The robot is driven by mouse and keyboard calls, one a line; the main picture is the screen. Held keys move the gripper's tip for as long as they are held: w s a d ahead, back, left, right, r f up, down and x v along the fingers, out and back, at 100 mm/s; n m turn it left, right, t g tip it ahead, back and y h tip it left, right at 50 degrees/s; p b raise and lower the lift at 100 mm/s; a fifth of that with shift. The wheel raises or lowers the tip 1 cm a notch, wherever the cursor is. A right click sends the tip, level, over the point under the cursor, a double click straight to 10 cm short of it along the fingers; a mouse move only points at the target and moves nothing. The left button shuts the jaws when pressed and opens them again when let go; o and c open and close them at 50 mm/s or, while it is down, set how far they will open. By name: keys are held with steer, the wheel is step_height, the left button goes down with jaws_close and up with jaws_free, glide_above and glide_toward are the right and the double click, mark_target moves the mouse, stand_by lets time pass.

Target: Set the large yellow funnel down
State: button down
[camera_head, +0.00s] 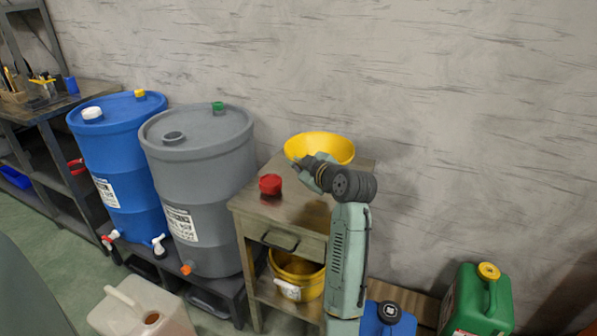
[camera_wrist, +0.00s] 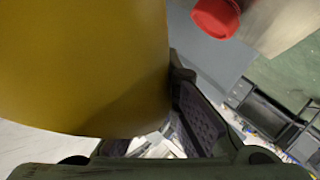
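The large yellow funnel (camera_head: 322,146) is over the back of the wooden cabinet top (camera_head: 285,208), wide mouth up. In the wrist view the funnel (camera_wrist: 80,65) fills the upper left, close to the camera. My gripper (camera_head: 301,166) is at the funnel's near side and appears shut on it. In the wrist view one finger of my gripper (camera_wrist: 176,105) lies against the funnel's edge; the funnel hides the other. The funnel's lower end is hidden by my arm, so I cannot tell whether it touches the top.
A red cap-like object (camera_head: 270,184) sits on the cabinet top, left of the funnel. A grey drum (camera_head: 200,165) and a blue drum (camera_head: 120,150) stand to the left. A yellow bucket (camera_head: 298,272) is on the cabinet's lower shelf. A green canister (camera_head: 477,300) is at the right.

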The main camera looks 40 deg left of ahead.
steer(key=f, duration=0.2)
steer(key=f+p, duration=0.1)
steer(key=shift+w+f, duration=0.2)
steer(key=shift+f, duration=0.2)
steer(key=c, duration=1.8)
jaws_free()
steer(key=shift+r, duration=0.1)
